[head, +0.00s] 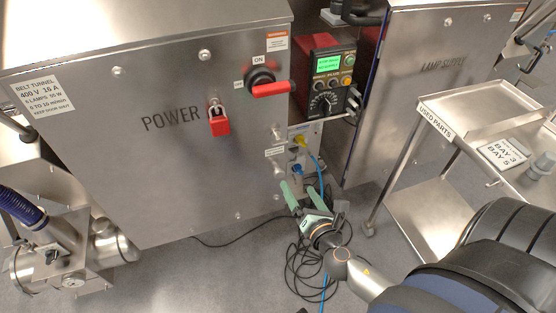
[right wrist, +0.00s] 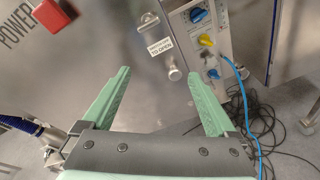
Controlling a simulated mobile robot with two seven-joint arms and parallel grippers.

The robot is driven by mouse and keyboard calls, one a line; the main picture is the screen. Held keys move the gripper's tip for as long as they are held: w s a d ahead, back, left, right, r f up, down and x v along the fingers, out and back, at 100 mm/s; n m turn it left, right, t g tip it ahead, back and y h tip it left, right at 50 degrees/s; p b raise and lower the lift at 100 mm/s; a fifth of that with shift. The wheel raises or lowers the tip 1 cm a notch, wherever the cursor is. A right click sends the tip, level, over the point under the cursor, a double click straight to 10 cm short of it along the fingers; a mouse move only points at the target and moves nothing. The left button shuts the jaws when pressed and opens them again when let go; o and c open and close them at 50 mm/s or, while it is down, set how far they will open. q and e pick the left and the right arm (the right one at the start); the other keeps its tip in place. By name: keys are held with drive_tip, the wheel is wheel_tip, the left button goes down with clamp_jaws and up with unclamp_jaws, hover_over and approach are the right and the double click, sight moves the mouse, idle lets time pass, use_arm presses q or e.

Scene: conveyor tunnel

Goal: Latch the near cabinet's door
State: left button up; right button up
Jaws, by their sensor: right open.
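The near cabinet's steel door (head: 150,170), marked POWER, fills the left and middle of the head view. It looks closed or nearly so; I cannot tell whether its edge is flush. Near its right edge are a small round metal knob (head: 277,132), a label and a lower knob (right wrist: 175,74). The label (right wrist: 160,47) ends in "TO OPEN". A red padlock (head: 219,124) and a red-handled switch (head: 270,88) sit higher up. My right gripper (head: 300,188), with green fingers, is open and empty below the door's lower right edge. In the right wrist view, the lower knob shows between its fingertips (right wrist: 160,76).
A panel with blue and yellow connectors (head: 300,142) and a blue cable stands just right of the door. Black cables (head: 300,270) lie coiled on the floor. A steel trolley (head: 425,190) stands at right, before the LAMP SUPPLY cabinet (head: 425,75).

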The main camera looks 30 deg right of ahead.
sight(281, 145)
drive_tip(key=w+d+n, duration=0.1)
drive_tip(key=w+n, duration=0.1)
drive_tip(key=w, duration=0.2)
drive_tip(key=w+d+r+n+t+b, duration=0.1)
drive_tip(key=w+n, duration=0.1)
drive_tip(key=w, duration=0.3)
drive_tip(key=w+d+r+n+t, duration=0.1)
drive_tip(key=w+n, duration=0.1)
drive_tip(key=w, duration=0.3)
drive_tip(key=shift+w+d+r+h, duration=0.1)
drive_tip(key=shift+d+h, duration=0.2)
drive_tip(key=shift+d, duration=0.1)
drive_tip(key=shift+c, duration=0.3)
drive_tip(key=c, duration=1.3)
